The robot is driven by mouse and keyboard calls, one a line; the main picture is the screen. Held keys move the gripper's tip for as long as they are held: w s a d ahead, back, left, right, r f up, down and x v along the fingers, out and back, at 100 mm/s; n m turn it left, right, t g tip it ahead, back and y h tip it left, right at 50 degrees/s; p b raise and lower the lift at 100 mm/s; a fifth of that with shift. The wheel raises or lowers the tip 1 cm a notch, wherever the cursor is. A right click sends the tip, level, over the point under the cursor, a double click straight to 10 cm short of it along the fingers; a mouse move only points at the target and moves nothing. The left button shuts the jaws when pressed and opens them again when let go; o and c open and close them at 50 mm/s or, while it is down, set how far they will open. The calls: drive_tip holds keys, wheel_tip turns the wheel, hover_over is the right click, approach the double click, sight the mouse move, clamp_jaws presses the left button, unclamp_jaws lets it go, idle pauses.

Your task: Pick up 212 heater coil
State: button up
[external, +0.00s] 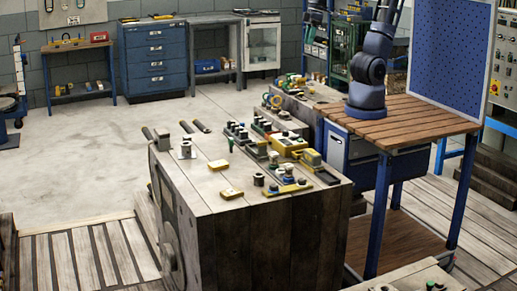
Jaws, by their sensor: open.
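No label reading 212 is legible, and I cannot tell which small part is the heater coil. Several small parts, some yellow, black, grey and green, lie on the big wooden block (215,190). Among them are a grey spool-like part on a plate (186,149), a dark short cylinder (258,180) and a yellow-green ring (276,101) at the back. My arm stands on the slatted table at the right and reaches out of the top edge.
The slatted wooden table (425,112) stands right of the block, with a blue perforated panel (450,50) at its back. A blue drawer cabinet (153,58), a workbench (75,45) and a white glass-door cabinet (262,42) line the back wall. The concrete floor (90,150) at left is clear.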

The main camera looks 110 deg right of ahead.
drive_tip(key=w+a+f+m+g, duration=0.2)
drive_tip(key=w+a+f+m, duration=0.25)
drive_tip(key=w, duration=0.35)
drive_tip(key=m+g+h, duration=0.1)
drive_tip(key=m+h, duration=0.4)
drive_tip(key=m, duration=0.5)
hover_over(274, 153)
drive_tip(key=a, duration=0.4)
wheel_tip(274, 153, down, 26)
drive_tip(key=shift+x, duration=5.35)
drive_tip(key=shift+s+d+r, duration=0.1)
drive_tip(key=shift+s+d, duration=0.05)
clamp_jaws()
drive_tip(key=shift+r, duration=0.1)
